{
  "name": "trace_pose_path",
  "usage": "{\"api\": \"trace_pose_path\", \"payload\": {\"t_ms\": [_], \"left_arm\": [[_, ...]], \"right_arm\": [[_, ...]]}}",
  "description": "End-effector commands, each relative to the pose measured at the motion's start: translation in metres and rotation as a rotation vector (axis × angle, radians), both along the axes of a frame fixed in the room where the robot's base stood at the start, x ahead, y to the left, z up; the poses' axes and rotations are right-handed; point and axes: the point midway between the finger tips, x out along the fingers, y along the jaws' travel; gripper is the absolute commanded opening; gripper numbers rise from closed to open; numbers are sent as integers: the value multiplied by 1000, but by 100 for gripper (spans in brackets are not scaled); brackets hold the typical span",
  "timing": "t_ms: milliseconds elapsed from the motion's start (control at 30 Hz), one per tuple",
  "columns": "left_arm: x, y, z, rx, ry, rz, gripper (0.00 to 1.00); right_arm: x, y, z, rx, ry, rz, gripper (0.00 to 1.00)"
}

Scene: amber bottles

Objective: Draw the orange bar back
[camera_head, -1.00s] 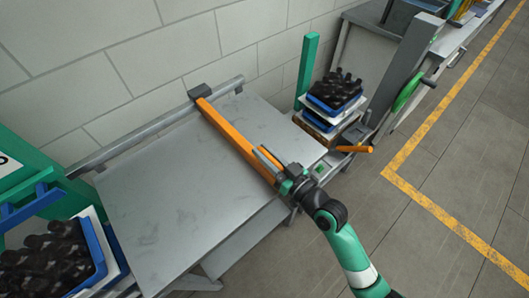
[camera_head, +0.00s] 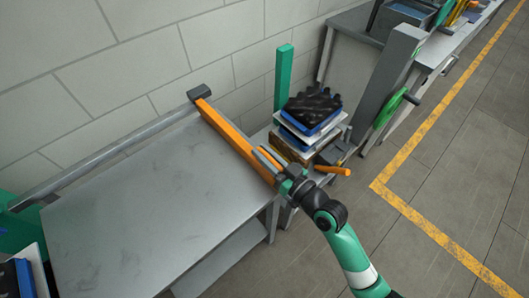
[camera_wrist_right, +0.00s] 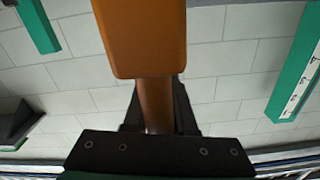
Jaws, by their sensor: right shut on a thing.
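The long orange bar (camera_head: 232,136) lies across the right end of the grey metal table (camera_head: 130,190). Its far end has a dark block (camera_head: 198,92) at the right end of the grey rail (camera_head: 100,155) along the table's back. My right gripper (camera_head: 279,170) is shut on the narrow handle at the bar's near end, by the table's right front corner. In the right wrist view the orange bar (camera_wrist_right: 140,35) fills the top middle, and its round handle (camera_wrist_right: 156,105) runs down between the black fingers. My left gripper is out of view.
An orange cylinder (camera_head: 333,170) sticks out near the stack. The table surface left of the bar is clear.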

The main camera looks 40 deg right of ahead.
Motion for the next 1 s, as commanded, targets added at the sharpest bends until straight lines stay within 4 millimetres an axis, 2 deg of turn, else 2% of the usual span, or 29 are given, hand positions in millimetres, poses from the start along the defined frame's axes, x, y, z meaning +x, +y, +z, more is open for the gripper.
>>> {"api": "trace_pose_path", "payload": {"t_ms": [133,167,300,667,767,1000], "left_arm": [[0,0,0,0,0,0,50],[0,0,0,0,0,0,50],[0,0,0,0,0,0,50],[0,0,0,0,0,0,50],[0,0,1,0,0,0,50],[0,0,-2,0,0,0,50]], "right_arm": [[0,-1,1,0,-3,-4,0],[0,-2,1,0,-3,-4,28],[0,-1,1,0,-2,-4,52],[-5,-1,-1,0,1,-3,52],[-19,-1,-1,2,2,-4,52],[-77,-1,-3,2,2,-7,52]]}}
